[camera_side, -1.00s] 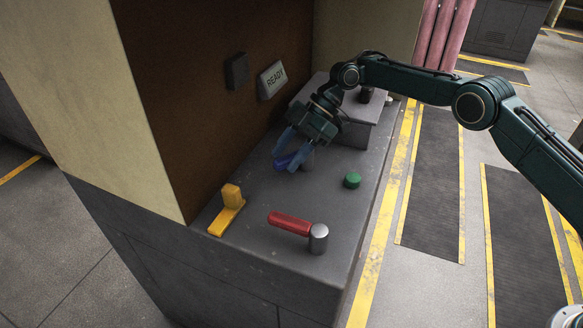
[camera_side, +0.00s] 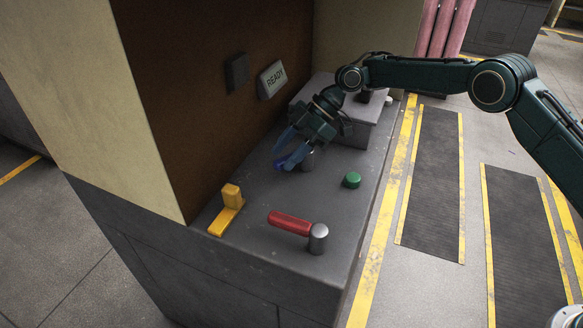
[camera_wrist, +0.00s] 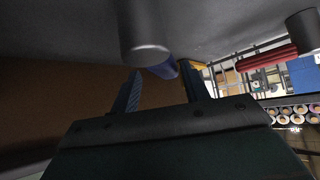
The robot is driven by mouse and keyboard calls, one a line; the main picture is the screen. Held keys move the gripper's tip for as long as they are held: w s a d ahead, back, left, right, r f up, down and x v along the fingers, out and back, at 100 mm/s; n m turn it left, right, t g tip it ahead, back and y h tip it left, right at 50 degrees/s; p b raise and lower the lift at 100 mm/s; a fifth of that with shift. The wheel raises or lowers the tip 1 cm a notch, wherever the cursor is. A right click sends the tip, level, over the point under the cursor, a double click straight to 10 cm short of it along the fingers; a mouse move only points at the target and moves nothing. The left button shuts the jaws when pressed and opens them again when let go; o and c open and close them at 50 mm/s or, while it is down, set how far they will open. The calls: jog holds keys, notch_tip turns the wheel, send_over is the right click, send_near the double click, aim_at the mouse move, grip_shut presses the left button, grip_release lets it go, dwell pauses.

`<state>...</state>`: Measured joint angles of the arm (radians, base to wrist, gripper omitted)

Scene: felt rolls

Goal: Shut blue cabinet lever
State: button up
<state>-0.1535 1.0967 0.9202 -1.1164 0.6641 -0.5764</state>
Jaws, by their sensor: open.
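The blue lever has a grey round hub (camera_side: 309,161) on the grey cabinet top and a dark blue handle that is mostly hidden by my fingers in the side view. In the wrist view the hub (camera_wrist: 143,38) is close and large, and the blue handle (camera_wrist: 165,69) points away from it. My gripper (camera_side: 279,158) is open, low over the cabinet top beside the hub. In the wrist view the handle shows between the fingertips (camera_wrist: 159,69), nearer the right finger. I cannot tell whether a finger touches it.
A red lever (camera_side: 290,222) and a yellow lever (camera_side: 227,210) stand nearer the side camera. A green button (camera_side: 351,180) sits right of the hub. A raised grey block (camera_side: 345,117) lies behind my gripper. A READY sign (camera_side: 272,79) is on the brown back panel.

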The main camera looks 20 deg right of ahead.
jog(key=shift+w+m+t, duration=0.35)
jog(key=shift+m+t, duration=0.3)
jog(key=shift+m, duration=0.2)
jog(key=shift+w+m+t, duration=0.3)
jog(key=shift+m+t, duration=0.35)
jog(key=shift+m, duration=0.2)
jog(key=v, duration=1.4)
jog(key=s+d+r+m+t+h, duration=0.1)
jog(key=s+d+r+m+h, duration=0.2)
jog(key=s+d+r+h, duration=0.2)
jog(key=shift+s+d+r+h, duration=0.4)
jog(key=shift+s+d+r, duration=1.4)
jog(key=shift+s+r, duration=1.75)
jog(key=shift+s+f, duration=0.25)
